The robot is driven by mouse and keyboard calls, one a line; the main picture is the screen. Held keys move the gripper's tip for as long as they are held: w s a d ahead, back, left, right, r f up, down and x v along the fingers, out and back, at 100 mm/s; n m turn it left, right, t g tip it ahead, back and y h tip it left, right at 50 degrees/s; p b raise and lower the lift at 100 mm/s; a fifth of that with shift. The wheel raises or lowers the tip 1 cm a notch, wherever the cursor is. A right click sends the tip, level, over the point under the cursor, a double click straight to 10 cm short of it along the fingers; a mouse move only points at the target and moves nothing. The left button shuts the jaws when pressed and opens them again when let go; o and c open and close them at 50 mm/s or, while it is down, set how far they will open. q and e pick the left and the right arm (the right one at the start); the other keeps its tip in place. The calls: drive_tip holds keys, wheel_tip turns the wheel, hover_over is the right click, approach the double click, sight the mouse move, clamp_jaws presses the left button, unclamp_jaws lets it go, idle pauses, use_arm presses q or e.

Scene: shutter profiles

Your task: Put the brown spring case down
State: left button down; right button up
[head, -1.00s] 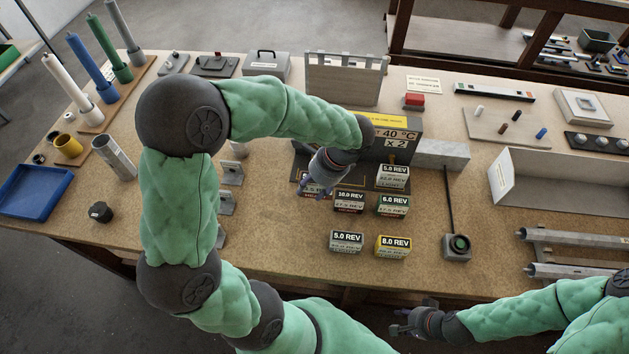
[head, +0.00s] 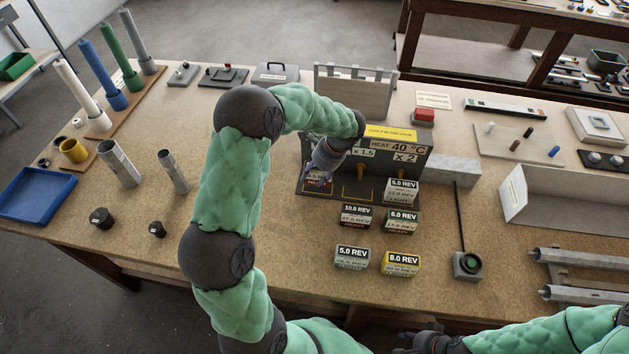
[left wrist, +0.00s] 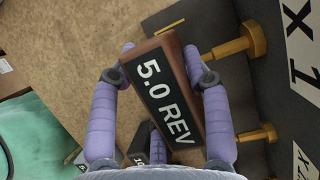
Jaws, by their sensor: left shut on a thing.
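The brown spring case (left wrist: 166,92), with a black face marked 5.0 REV, is between the fingers of my left gripper (left wrist: 160,82) in the left wrist view. The gripper is shut on it. In the head view, my left gripper (head: 322,172) is at the left part of the heater's dark base, and the case (head: 317,181) shows partly below the fingers. Whether it touches the base is unclear. The heater (head: 408,148) reads HEAT 40 °C and has brass pegs (left wrist: 232,46). My right gripper (head: 412,341) is at the bottom edge, its jaws unclear.
A 5.0 REV case (head: 402,191) stands at the base's right. Cases marked 10.0 (head: 356,216), 6.0 (head: 402,220), 5.0 (head: 352,257) and 8.0 REV (head: 401,263) stand in front.

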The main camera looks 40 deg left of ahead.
sight(315, 180)
use_arm(q)
drive_tip(key=shift+w+a+f+b, duration=0.15)
drive_tip(key=shift+f+b, duration=0.15)
drive_tip(key=shift+f, duration=0.7)
drive_tip(key=shift+w+a+f+b, duration=0.15)
drive_tip(key=shift+f+b, duration=0.1)
drive_tip(key=shift+f, duration=0.7)
drive_tip(key=shift+f, duration=0.15)
drive_tip(key=c, duration=0.6)
unclamp_jaws()
drive_tip(key=p+v, duration=0.2)
drive_tip(key=v, duration=1)
drive_tip(key=shift+d, duration=0.1)
